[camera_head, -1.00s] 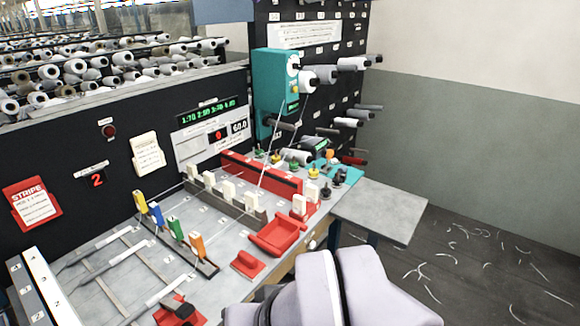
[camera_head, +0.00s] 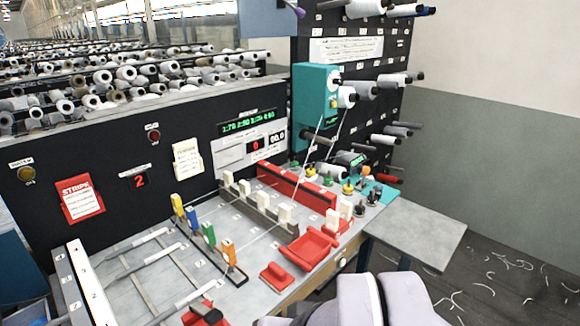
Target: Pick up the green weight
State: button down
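Small green pieces that look like weights stand in a row at the back right of the workbench: one green weight (camera_head: 328,178) lies between two yellow ones, and another green piece (camera_head: 295,161) is farther left. They are too small to make out in detail. My pale arm fills the bottom right of the view, with its end out of frame. My gripper is not in view, so its state does not show.
A red divider (camera_head: 297,190), white blocks, a red tray (camera_head: 307,247) and coloured clips (camera_head: 209,235) crowd the workbench. A teal unit (camera_head: 316,103) with threads rises behind the weights. A bare grey side table (camera_head: 418,232) stands at right.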

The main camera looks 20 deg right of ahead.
aim_at(327, 181)
jog(key=i+l+z, duration=0.45)
jog(key=i+l, duration=0.75)
jog(key=i, duration=0.15)
